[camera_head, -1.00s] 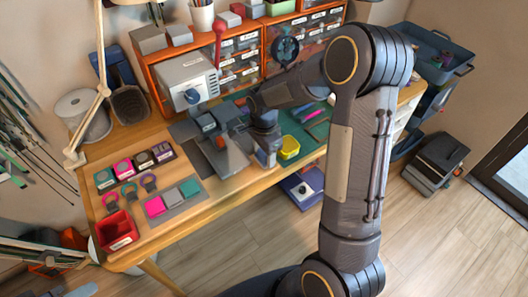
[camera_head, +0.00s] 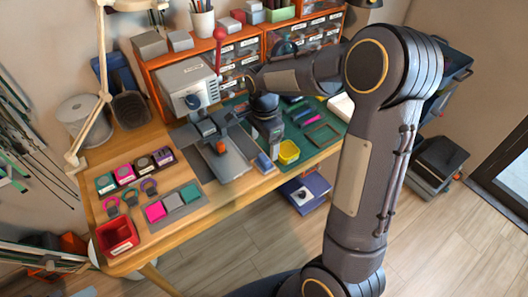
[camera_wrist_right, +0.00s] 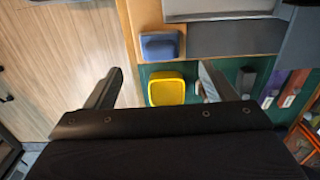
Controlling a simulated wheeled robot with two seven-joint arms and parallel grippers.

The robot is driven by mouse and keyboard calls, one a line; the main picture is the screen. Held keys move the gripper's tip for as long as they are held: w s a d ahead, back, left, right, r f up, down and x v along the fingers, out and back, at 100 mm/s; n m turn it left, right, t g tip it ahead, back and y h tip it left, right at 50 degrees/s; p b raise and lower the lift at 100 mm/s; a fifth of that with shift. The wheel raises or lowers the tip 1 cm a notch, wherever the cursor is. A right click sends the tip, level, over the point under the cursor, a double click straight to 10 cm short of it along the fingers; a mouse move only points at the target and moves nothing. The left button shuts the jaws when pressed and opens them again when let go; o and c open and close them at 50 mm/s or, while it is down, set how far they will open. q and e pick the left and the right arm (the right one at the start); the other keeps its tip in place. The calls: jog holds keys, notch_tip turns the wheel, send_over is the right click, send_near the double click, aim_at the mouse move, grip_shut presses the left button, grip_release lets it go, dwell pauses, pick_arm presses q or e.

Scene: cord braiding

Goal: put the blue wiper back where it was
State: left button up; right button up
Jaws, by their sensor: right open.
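A blue block (camera_head: 263,162), which looks like the wiper, lies at the bench's front edge, left of a yellow tub (camera_head: 289,152). My right gripper (camera_head: 271,143) points down above the bench beside them. In the right wrist view my right gripper (camera_wrist_right: 158,86) is open and empty, its fingers apart on either side of the yellow tub (camera_wrist_right: 167,88). The blue block (camera_wrist_right: 159,46) lies beyond the fingertips there, clear of both fingers. My left gripper is not in view.
A grey machine (camera_head: 187,84) with a red-knobbed lever stands behind a grey plate (camera_head: 230,163). A green mat (camera_head: 325,113) carries small tools at the right. A red bin (camera_head: 117,237) and coloured pads lie at the left. Orange drawers (camera_head: 250,45) line the back.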

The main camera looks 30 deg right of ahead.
aim_at(264, 158)
jog(key=s+a+r+n+t+y, duration=0.2)
jog(key=s+r+n, duration=0.4)
jog(key=s+r, duration=0.4)
jog(key=s+a+f+n+t+y, duration=0.1)
jog(key=s+a+n+t, duration=0.2)
jog(key=s+n, duration=0.6)
jog(key=s+a, duration=0.2)
jog(key=s, duration=0.1)
jog(key=shift+a+n+t+y, duration=0.15)
jog(key=shift+n+t+y, duration=0.15)
jog(key=shift+y, duration=0.1)
jog(key=shift+s, duration=0.1)
notch_tip(264, 158, up, 3)
jog(key=p, duration=0.3)
jog(key=shift+r, duration=0.1)
